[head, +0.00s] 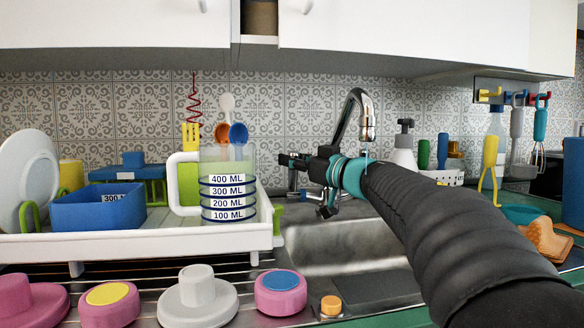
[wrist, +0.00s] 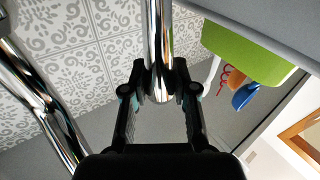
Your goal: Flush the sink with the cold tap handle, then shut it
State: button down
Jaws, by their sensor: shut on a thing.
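The chrome tap spout (head: 357,112) curves up behind the sink basin (head: 335,245). A faint bluish trace shows just below the spout's mouth; I cannot tell if it is running water. My gripper (head: 291,172) reaches across to the left of the spout, above the back of the sink. In the wrist view my gripper (wrist: 159,85) is shut on a shiny chrome bar (wrist: 158,35), which looks like the cold tap handle. Its fingers press it from both sides. A second chrome tube (wrist: 35,95), likely the spout, runs at the left. The handle is mostly hidden in the head view.
A white dish rack (head: 130,247) with a measuring jug (head: 228,165) and a blue tub (head: 85,210) stands close left of my gripper. A soap bottle (head: 404,150) is right of the tap. Pink and white knobbed pieces line the front. White cupboards (head: 120,25) hang above.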

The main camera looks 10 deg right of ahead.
jog(key=s+n+t+y+b, duration=0.1)
jog(key=b, duration=0.1)
jog(key=s+n+y+b, duration=0.1)
jog(key=b, duration=0.2)
jog(key=shift+s+f+n+t, duration=0.3)
jog(key=shift+f+t, duration=0.1)
jog(key=c, duration=0.9)
grip_release()
